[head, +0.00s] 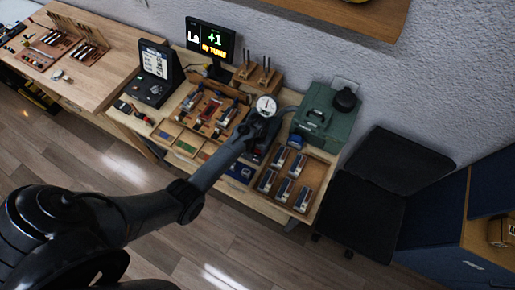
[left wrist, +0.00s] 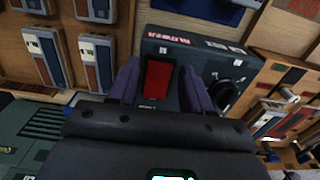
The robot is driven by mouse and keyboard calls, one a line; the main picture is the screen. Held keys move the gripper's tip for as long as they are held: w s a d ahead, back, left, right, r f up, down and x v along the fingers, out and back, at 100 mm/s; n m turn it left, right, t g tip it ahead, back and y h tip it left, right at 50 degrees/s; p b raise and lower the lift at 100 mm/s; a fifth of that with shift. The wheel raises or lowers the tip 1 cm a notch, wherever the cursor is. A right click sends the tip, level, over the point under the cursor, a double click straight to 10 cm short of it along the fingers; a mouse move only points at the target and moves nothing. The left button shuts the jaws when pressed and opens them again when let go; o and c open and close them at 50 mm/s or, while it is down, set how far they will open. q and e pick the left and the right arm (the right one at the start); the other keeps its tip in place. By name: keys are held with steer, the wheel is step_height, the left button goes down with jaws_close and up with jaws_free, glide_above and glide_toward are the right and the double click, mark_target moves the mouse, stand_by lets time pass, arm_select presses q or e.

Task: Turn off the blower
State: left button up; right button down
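A dark control box (left wrist: 215,62) shows in the left wrist view, with lettering that reads BLOWER upside down along its edge. A red rocker switch (left wrist: 158,80) is set in its face, beside a round black knob (left wrist: 223,94). My left gripper (left wrist: 161,80) is open, with one finger on each side of the red switch. I cannot tell whether the fingers touch the box. In the head view my left gripper (head: 260,130) is over the right part of the workbench, and the arm hides most of the box. My right gripper is in neither view.
A wooden tray (head: 292,178) with several small blocks lies right of the gripper. A green case (head: 322,122) stands behind it. A rack of parts (head: 212,108), a lit display (head: 210,45) and a black device (head: 157,72) stand to the left.

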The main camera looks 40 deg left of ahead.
arm_select(q)
steer(key=c, duration=0.8)
steer(key=shift+w+g, duration=0.25)
steer(key=shift+g, duration=0.35)
steer(key=shift+w+a+g+h+b, duration=0.15)
steer(key=shift+g+h+b, duration=0.15)
steer(key=shift+g+b, duration=0.4)
steer(key=shift+r, duration=0.1)
steer(key=o, duration=1)
steer(key=shift+o, duration=0.2)
steer(key=shift+r, duration=0.1)
